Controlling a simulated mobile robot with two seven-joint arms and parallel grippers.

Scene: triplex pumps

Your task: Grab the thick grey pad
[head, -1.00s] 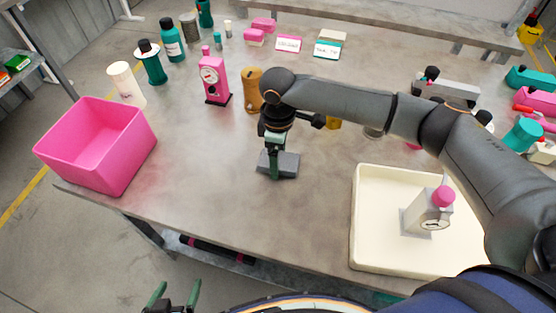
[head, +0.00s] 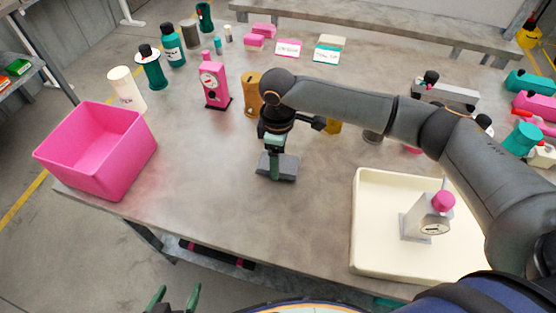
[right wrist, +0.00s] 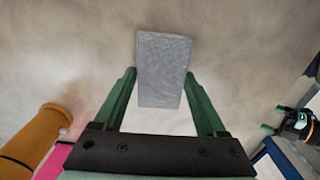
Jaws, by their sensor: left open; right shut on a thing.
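The thick grey pad (head: 289,171) is a plain grey block near the middle of the table in the head view. It also shows in the right wrist view (right wrist: 163,62), lengthwise between the fingers. My right gripper (head: 275,163) reaches down onto it and is shut on it, with one green finger along each side in the right wrist view (right wrist: 161,76). Whether the pad still touches the table is hard to tell. My left gripper (head: 174,296) is open and empty at the bottom edge of the head view, in front of the table.
A pink bin (head: 82,165) stands at the table's left corner. A cream tray (head: 368,255) with a grey pump body (head: 421,221) lies at the right. A pink pump (head: 214,84) and an orange cylinder (head: 249,92) stand behind the gripper. The table front of the pad is clear.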

